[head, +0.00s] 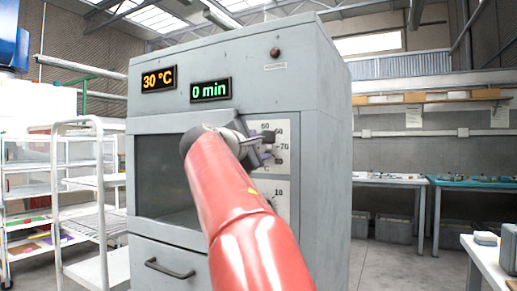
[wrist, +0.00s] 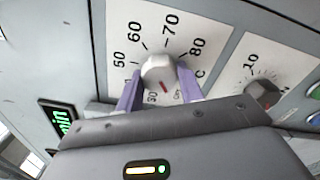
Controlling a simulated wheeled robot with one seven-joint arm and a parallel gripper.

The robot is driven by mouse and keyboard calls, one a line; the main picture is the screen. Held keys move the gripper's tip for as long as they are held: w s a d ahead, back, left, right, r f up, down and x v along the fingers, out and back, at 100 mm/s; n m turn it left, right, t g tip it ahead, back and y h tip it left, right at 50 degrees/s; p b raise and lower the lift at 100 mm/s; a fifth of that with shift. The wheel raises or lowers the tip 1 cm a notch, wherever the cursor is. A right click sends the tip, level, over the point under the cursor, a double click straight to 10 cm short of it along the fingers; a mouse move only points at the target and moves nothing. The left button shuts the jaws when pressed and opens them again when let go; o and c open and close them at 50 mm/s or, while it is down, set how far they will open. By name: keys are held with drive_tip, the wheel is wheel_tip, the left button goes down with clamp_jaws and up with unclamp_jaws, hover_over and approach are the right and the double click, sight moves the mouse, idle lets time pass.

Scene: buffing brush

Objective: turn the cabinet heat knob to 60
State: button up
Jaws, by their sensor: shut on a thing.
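The grey cabinet (head: 235,100) stands ahead, with an orange display (head: 158,79) reading 30 °C. In the wrist view, the light grey heat knob (wrist: 158,72) sits on a white dial plate (wrist: 130,30) marked 50, 60, 70 and 80. A red mark on the knob points toward the bottom of the picture, near the lower dial markings and away from 60. My gripper (wrist: 160,85) has its two purple fingers on either side of the knob and is shut on it. In the head view, my gripper (head: 263,148) covers the knob and part of the dial plate.
A second, darker knob (wrist: 264,93) on its own dial is close beside my gripper. The green display (head: 210,90) reads 0 min. A wire-shelf trolley (head: 85,190) stands left of the cabinet; worktables (head: 390,180) line the right. Floor between is open.

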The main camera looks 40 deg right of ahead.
drive_tip(key=m+b, duration=0.1)
drive_tip(key=m, duration=0.3)
drive_tip(key=shift+f, duration=0.1)
drive_tip(key=m+b, duration=0.3)
drive_tip(key=m, duration=0.6)
drive_tip(key=m+b, duration=0.1)
drive_tip(key=m, duration=0.3)
drive_tip(key=shift+m, duration=0.4)
drive_tip(key=m+b, duration=0.1)
drive_tip(key=m, duration=0.2)
drive_tip(key=shift+m, duration=0.4)
drive_tip(key=m+b, duration=0.1)
drive_tip(key=m, duration=0.8)
drive_tip(key=shift+b, duration=0.4)
drive_tip(key=shift+m, duration=1.9)
